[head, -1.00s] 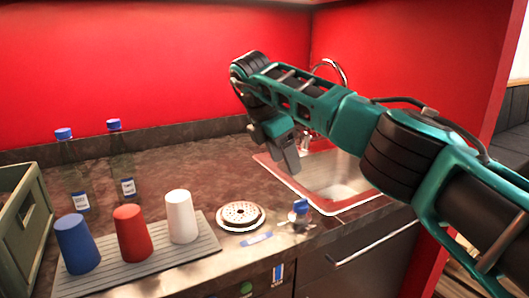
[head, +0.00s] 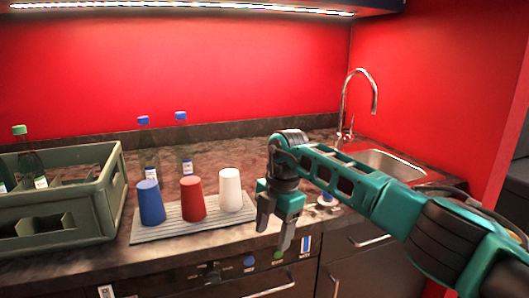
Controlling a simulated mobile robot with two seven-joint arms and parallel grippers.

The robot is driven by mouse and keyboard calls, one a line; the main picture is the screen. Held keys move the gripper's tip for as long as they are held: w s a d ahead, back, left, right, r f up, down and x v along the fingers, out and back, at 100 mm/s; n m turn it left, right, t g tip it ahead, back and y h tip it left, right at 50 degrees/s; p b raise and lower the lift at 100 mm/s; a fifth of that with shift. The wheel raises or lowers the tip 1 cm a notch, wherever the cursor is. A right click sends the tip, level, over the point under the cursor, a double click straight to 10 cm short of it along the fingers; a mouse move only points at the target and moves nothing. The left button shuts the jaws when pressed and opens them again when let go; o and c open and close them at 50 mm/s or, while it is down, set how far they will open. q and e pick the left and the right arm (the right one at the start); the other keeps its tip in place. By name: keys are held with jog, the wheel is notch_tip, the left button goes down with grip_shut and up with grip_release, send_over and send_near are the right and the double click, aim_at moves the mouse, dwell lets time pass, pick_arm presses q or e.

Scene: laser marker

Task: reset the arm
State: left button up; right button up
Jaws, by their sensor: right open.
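My right arm comes in from the right in the head view. Its gripper (head: 274,234) points down in front of the counter's front edge, to the right of the white cup. The jaws are apart with nothing between them. My left gripper is not in view.
A blue cup (head: 151,203), a red cup (head: 192,199) and a white cup (head: 230,190) stand upside down on a grey ribbed mat (head: 160,232). A green crate (head: 108,200) with bottles is at left. A sink (head: 385,163) with a tap (head: 359,85) is behind my arm.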

jog(key=s+a+f+y, duration=0.3)
jog(key=s+a+y, duration=1)
jog(key=a+y, duration=0.3)
jog(key=d+f+m+t+h+p, duration=0.1)
jog(key=d+f+m+t+h, duration=0.3)
jog(key=d+m+t, duration=0.45)
jog(key=d+f+m+t+h+p, duration=0.1)
jog(key=d+f+m+t+h, duration=0.25)
jog(key=d+m+t, duration=0.55)
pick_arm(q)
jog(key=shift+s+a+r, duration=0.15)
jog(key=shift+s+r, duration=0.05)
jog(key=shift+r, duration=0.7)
pick_arm(e)
jog(key=s+d+f+m+g+h, duration=0.6)
jog(key=s+d+f+h, duration=0.2)
jog(key=s+d+f, duration=0.4)
jog(key=s+d, duration=0.2)
jog(key=s, duration=0.1)
jog(key=shift+s+d+f+g, duration=0.15)
jog(key=shift+d+f+g, duration=0.05)
jog(key=shift+f+g, duration=0.2)
jog(key=shift+c, duration=0.3)
